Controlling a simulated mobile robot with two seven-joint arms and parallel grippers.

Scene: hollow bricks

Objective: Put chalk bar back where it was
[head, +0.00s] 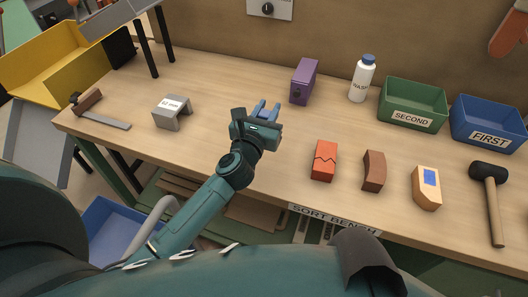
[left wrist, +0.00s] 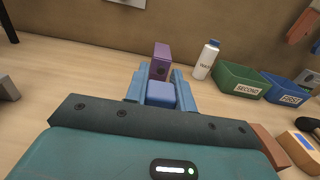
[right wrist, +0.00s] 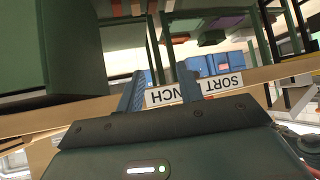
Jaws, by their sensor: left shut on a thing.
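My left gripper (head: 266,107) is over the middle of the bench, and in the left wrist view its blue fingers (left wrist: 159,88) are shut on a small blue bar (left wrist: 161,95). The bar fits the chalk bar, but no label shows on it. In the head view the bar is hard to tell from the fingers. I cannot tell whether it touches the bench. A purple brick (head: 304,82) stands beyond the gripper. My right gripper (right wrist: 160,90) is open and empty in the right wrist view, near the sort bench sign (right wrist: 195,91).
A white bottle (head: 361,80), green bin (head: 412,104) and blue bin (head: 487,124) stand back right. Red (head: 324,161), brown (head: 373,171) and tan (head: 426,188) bricks and a mallet (head: 490,195) lie front right.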

